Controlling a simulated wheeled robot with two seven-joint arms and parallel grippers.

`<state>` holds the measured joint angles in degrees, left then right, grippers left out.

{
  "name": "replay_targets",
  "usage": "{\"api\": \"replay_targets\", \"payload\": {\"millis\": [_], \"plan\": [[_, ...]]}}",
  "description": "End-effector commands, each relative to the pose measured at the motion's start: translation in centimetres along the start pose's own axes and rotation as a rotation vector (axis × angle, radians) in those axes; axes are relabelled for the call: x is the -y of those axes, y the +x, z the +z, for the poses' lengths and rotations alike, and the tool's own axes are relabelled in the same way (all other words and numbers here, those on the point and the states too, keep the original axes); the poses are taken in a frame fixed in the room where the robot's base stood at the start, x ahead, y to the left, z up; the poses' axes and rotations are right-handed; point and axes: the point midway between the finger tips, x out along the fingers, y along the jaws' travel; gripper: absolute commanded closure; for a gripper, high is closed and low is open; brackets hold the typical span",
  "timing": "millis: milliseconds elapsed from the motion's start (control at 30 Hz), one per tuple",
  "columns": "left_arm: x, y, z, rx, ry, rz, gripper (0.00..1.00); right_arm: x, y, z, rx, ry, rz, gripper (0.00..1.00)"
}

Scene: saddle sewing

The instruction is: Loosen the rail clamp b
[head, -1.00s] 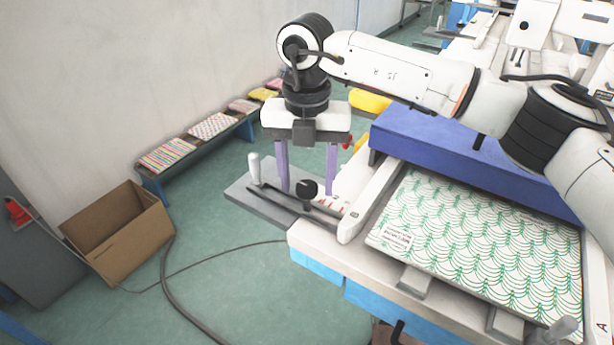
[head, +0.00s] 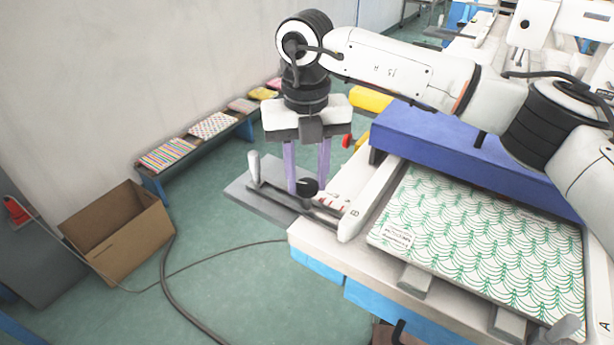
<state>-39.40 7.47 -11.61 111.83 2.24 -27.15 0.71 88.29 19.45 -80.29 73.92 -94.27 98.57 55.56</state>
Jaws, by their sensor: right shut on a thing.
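Rail clamp b has a round black knob (head: 307,188) on a dark bar at the left end of the machine table. The letter B is printed on the white rail end beside it. My right gripper (head: 306,181) points down from above, with its purple fingers on either side of the knob and shut on it. The fingers partly hide the knob's sides. A grey upright handle (head: 254,168) stands at the far end of the bar. My left gripper is out of view.
A blue beam (head: 455,150) lies behind a green-patterned panel (head: 480,240) on the table. A second grey handle (head: 560,332) is near the letter A at the lower right.

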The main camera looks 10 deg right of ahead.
Motion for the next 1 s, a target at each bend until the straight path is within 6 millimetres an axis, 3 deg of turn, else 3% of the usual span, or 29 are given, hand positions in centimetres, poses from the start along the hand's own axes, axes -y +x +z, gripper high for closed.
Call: {"api": "replay_targets", "payload": {"millis": [1000], "plan": [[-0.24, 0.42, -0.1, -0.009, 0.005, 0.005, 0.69, -0.2, -0.19, -0.06, 0.008, -0.966, 0.0, 0.9]]}}
